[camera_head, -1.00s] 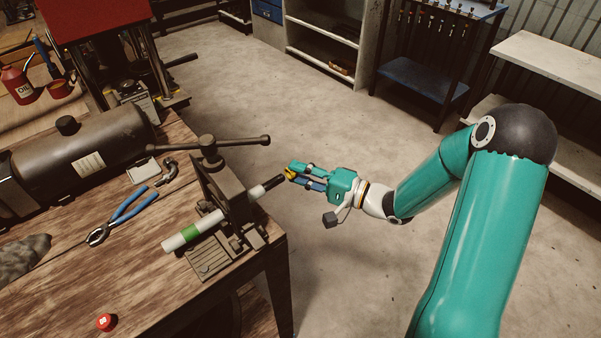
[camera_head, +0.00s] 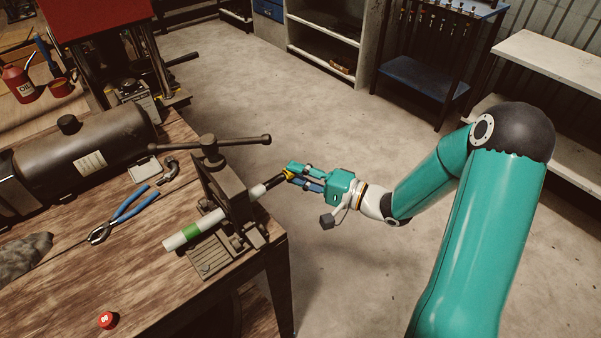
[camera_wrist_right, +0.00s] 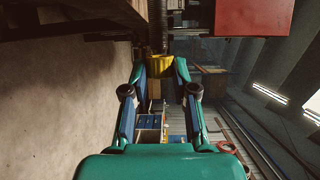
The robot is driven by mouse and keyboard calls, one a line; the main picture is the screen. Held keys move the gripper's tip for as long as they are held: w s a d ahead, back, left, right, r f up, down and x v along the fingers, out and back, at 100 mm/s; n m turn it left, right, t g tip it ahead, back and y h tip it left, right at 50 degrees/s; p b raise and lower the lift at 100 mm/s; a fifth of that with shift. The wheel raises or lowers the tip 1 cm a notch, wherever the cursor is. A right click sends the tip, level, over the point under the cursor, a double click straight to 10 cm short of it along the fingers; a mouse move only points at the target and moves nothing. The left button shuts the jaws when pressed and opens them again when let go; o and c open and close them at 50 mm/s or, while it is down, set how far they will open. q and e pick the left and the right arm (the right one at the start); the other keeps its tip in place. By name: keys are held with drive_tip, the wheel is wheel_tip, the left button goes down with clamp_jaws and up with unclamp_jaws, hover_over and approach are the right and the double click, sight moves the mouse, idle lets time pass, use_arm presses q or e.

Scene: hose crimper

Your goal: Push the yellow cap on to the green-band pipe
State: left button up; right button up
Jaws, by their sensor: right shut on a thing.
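The white pipe with a green band (camera_head: 191,231) is clamped in the dark vise (camera_head: 228,190) at the bench's right edge. Its dark end (camera_head: 271,183) sticks out to the right of the vise. My right gripper (camera_head: 290,175) is shut on the yellow cap (camera_head: 288,174) at that dark end. In the right wrist view the yellow cap (camera_wrist_right: 160,65) sits between the fingertips (camera_wrist_right: 160,68), in line with the dark pipe end (camera_wrist_right: 158,28). The cap appears to touch the pipe end; how far it is on cannot be told. My left gripper is not in view.
Blue-handled pliers (camera_head: 124,214), a black tank (camera_head: 82,152) and a red cap (camera_head: 107,320) are on the wooden bench (camera_head: 130,265). The vise's long handle (camera_head: 250,140) reaches right, above and behind my right gripper. Open floor lies right of the bench.

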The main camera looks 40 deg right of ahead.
drive_tip(key=shift+a, duration=0.8)
drive_tip(key=shift+s+a, duration=0.1)
drive_tip(key=shift+a, duration=0.15)
drive_tip(key=shift+c, duration=0.3)
drive_tip(key=o, duration=0.8)
drive_tip(key=shift+o, duration=0.2)
drive_tip(key=shift+d, duration=0.1)
drive_tip(key=v, duration=1.2)
